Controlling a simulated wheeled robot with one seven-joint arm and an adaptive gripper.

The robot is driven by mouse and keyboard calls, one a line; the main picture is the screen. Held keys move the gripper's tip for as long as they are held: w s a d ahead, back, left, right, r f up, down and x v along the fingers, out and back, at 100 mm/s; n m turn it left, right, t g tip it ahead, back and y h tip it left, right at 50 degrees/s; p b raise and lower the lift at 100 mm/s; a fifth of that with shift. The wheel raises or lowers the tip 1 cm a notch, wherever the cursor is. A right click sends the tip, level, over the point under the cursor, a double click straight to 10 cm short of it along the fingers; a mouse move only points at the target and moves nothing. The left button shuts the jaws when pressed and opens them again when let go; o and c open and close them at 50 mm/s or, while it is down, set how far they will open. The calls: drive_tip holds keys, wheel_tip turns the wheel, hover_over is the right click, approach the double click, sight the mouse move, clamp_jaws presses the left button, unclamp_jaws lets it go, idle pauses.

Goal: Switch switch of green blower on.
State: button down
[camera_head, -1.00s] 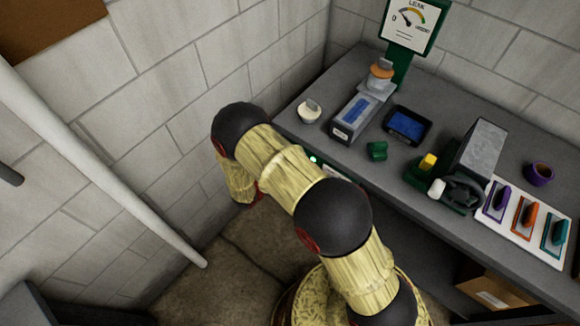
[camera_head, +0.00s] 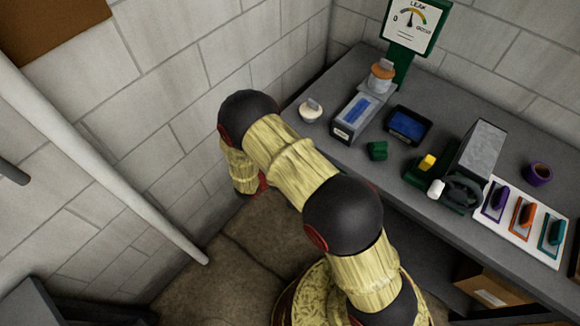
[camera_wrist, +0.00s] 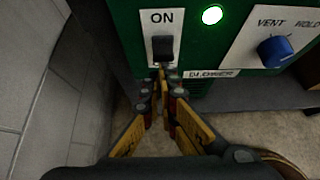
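The green blower's front panel (camera_wrist: 150,12) fills the top of the wrist view. Its dark switch (camera_wrist: 162,47) sits on a white plate under the word ON. A round lamp (camera_wrist: 212,15) right of the switch glows green. A label under the panel, partly blocked, appears to read BLOWER. My gripper (camera_wrist: 160,72) has its fingertips together just below the switch, with nothing seen between them. Whether the tips touch the switch is unclear. In the head view, my arm hides the blower's panel, and the fingertips are out of sight.
A blue VENT/HOLD knob (camera_wrist: 274,50) is right of the lamp. On the grey bench (camera_head: 300,137) stand a leak gauge (camera_head: 411,24), a blue-screened device (camera_head: 407,125), a handwheel unit (camera_head: 463,191) and a board of coloured switches (camera_head: 543,256). A white pipe (camera_head: 110,180) stands left of my arm.

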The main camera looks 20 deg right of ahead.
drive_tip(key=shift+w+r, duration=0.4)
drive_tip(key=shift+r, duration=0.1)
drive_tip(key=shift+f, duration=0.1)
wheel_tip(320, 180, down, 4)
drive_tip(key=s+a+b, duration=0.1)
drive_tip(key=b, duration=0.2)
drive_tip(key=p+v, duration=0.1)
drive_tip(key=v, duration=0.9)
drive_tip(key=shift+p, duration=0.3)
drive_tip(key=shift+s+d, duration=0.1)
drive_tip(key=shift+d, duration=0.05)
